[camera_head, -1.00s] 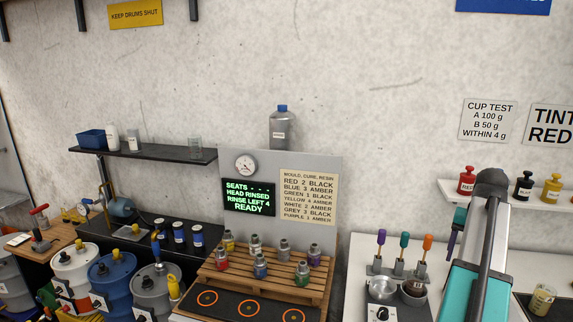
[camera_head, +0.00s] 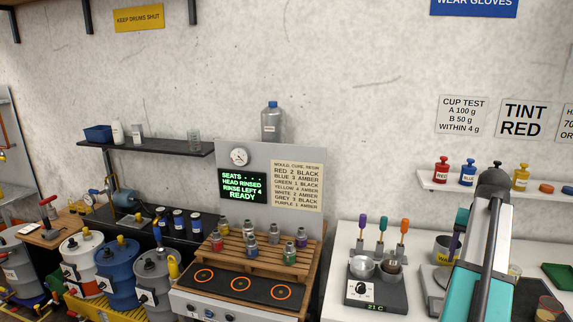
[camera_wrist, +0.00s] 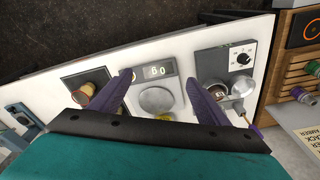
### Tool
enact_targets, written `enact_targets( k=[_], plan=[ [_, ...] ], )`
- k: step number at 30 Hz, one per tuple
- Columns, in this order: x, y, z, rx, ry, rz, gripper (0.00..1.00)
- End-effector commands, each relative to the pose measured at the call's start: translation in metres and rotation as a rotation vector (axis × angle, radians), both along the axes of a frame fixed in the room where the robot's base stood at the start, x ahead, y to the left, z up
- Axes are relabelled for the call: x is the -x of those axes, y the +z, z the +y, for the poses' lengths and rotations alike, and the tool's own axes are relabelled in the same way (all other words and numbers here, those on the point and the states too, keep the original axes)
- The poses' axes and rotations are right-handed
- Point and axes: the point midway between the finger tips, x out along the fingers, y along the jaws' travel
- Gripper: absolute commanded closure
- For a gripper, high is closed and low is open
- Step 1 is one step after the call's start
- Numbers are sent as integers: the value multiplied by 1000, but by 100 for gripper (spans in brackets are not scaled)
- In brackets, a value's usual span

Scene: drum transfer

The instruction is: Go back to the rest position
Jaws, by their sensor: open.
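My gripper (camera_wrist: 159,79) is open, and nothing shows between its two purple fingers. In the wrist view it hangs above the white bench, with a grey scale (camera_wrist: 158,98) showing between and beyond the fingers. My teal and black arm rises at the right of the head view, over the same bench. A purple finger shows partly beside the arm there. The arm hides part of the bench and shelf behind it.
A hot plate (camera_head: 376,290) with metal cups stands left of my arm, below colored-handled tools. A bottle shelf (camera_head: 434,184) hangs behind. Further left are a wooden rack (camera_head: 262,262) of small fittings and several drums (camera_head: 118,270).

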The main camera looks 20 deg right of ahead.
Motion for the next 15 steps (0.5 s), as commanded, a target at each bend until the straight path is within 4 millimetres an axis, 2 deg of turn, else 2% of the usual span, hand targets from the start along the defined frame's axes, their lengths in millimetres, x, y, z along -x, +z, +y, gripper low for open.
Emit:
enact_targets(
  k=[5,11,15],
  plan=[
    [-2,0,2,0,4,0,31],
    [-18,-7,13,-3,32,1,31],
    [-32,-19,22,-12,56,8,31]
  ],
)
